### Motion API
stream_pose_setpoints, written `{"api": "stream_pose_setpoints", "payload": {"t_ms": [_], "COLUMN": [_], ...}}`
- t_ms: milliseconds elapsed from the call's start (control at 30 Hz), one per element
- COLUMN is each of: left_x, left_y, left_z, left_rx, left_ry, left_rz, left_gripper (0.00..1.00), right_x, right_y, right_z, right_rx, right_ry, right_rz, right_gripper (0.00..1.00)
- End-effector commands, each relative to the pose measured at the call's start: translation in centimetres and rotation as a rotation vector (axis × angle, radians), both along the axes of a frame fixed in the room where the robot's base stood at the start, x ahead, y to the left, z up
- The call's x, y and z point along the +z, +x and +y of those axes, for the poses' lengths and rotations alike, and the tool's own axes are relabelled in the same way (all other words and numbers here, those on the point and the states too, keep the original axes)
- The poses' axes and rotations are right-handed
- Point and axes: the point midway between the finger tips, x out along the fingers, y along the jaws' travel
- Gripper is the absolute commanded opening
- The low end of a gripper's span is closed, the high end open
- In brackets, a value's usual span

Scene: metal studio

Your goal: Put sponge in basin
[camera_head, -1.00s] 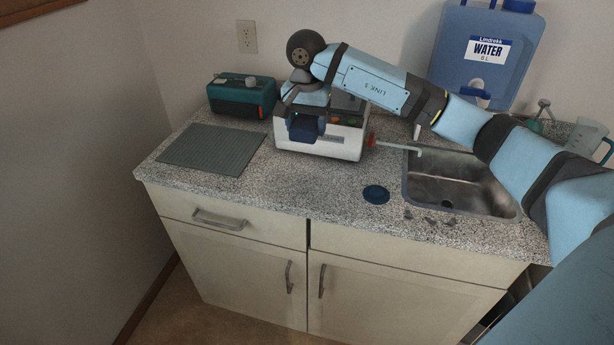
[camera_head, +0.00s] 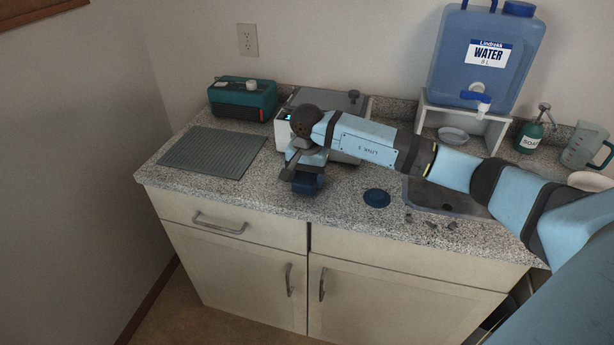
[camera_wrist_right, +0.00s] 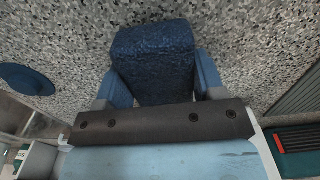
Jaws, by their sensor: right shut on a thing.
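A dark blue sponge (camera_head: 307,184) is in my right gripper (camera_head: 306,174), low over the counter near its front edge, in front of the white appliance. In the right wrist view the sponge (camera_wrist_right: 153,52) sits between the two blue fingers of the right gripper (camera_wrist_right: 160,82), which is shut on it. I cannot tell whether the sponge touches the counter. The basin (camera_head: 432,197) is the sink set in the counter, right of the sponge; my right arm covers much of it. My left gripper is not in view.
A dark blue disc (camera_head: 377,198) lies between sponge and basin. The white appliance (camera_head: 345,105) stands behind the gripper. A grey ribbed mat (camera_head: 212,152) and a teal box (camera_head: 243,97) are left. A water container (camera_head: 485,60), soap bottle (camera_head: 530,136) and jug (camera_head: 585,147) stand back right.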

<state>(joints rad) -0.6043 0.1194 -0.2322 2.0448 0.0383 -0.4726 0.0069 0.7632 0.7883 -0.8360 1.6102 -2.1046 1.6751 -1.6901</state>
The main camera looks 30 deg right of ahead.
Motion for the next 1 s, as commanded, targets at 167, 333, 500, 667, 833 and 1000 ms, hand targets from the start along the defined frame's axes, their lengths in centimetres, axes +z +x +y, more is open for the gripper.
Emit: {"api": "stream_pose_setpoints", "payload": {"t_ms": [167,333,500,667,833,1000], "left_x": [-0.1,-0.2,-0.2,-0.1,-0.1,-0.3], "left_y": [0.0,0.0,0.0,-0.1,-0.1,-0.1], "left_z": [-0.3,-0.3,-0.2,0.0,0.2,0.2], "left_rx": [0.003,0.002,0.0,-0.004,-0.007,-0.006], "left_ry": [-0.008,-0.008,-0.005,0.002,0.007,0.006], "left_rz": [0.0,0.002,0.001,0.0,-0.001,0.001], "left_gripper": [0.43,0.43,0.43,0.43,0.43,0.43], "right_x": [-0.1,-0.3,-0.2,-0.1,1.7,5.3], "right_y": [0.0,0.0,0.0,0.0,0.1,0.1], "right_z": [0.0,0.0,0.0,0.0,0.0,0.0], "right_rx": [0.0,0.001,0.001,0.001,0.002,0.001], "right_ry": [0.0,0.001,0.001,0.001,0.001,0.0], "right_rz": [0.0,0.001,0.001,0.0,-0.004,-0.006], "right_gripper": [0.23,0.81,0.88,0.88,0.88,0.88]}}
